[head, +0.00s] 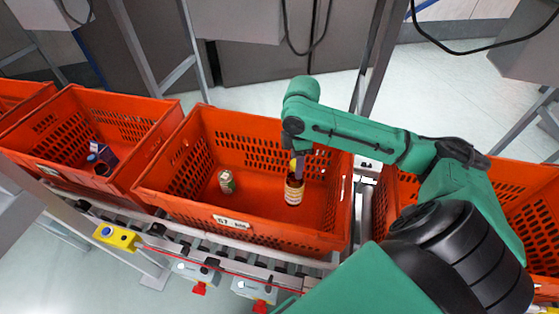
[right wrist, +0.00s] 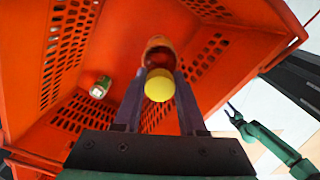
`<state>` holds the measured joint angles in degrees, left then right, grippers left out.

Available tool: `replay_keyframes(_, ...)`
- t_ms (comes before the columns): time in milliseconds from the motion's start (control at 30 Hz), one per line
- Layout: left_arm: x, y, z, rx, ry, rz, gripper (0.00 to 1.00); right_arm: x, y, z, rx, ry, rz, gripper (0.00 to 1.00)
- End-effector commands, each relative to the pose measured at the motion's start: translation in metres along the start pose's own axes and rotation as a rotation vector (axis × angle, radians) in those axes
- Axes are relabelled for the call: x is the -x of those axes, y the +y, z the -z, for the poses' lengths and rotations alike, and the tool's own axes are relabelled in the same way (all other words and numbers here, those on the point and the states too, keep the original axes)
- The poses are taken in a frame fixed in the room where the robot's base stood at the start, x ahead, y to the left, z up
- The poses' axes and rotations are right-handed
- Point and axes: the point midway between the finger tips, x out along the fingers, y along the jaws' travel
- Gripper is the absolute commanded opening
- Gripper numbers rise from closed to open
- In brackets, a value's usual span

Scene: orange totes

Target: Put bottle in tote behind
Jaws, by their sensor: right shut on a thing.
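A brown bottle with a pale label (head: 294,190) and a yellow cap is upright inside the middle orange tote (head: 150,190), towards its right side. My right gripper (head: 298,160) reaches down into this tote and is shut on the bottle near its cap. In the right wrist view the yellow cap (right wrist: 159,85) sits between the two fingers, and the brown body extends beyond it. I cannot tell whether the bottle touches the tote floor. My left gripper (right wrist: 233,112) shows small at the right of the right wrist view, with its fingers apart and empty; it is outside the head view.
A left tote (head: 130,105) holds a dark blue box (head: 100,153) and other items. A right tote (head: 525,175) is partly hidden by my arm. A roller conveyor (head: 265,265) runs along the front.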

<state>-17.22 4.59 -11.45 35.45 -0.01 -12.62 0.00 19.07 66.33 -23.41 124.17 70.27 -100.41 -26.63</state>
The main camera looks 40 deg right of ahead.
Motion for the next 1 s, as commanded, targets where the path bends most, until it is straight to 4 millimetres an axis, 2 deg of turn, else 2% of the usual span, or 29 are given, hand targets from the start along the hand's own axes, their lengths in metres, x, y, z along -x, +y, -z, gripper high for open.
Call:
replay_keyframes(400,-0.016,-0.001,-0.001,0.000,0.001,0.001,0.70,-0.119,-0.001,0.000,0.000,0.000,0.005,0.00)
replay_keyframes(500,-0.018,-0.001,-0.001,0.000,0.001,0.001,0.70,-0.140,0.000,0.000,0.001,0.000,0.002,0.00)
replay_keyframes(667,-0.022,0.000,-0.001,0.000,0.002,0.001,0.70,-0.161,0.001,0.001,0.001,0.000,0.001,0.00)
replay_keyframes(800,-0.026,0.000,-0.001,0.000,0.002,0.001,0.70,-0.186,0.001,0.000,0.001,0.000,0.001,0.00)
replay_keyframes(1000,-0.026,0.000,-0.001,0.000,0.003,0.001,0.70,-0.192,0.001,0.000,0.002,0.000,-0.001,0.00)
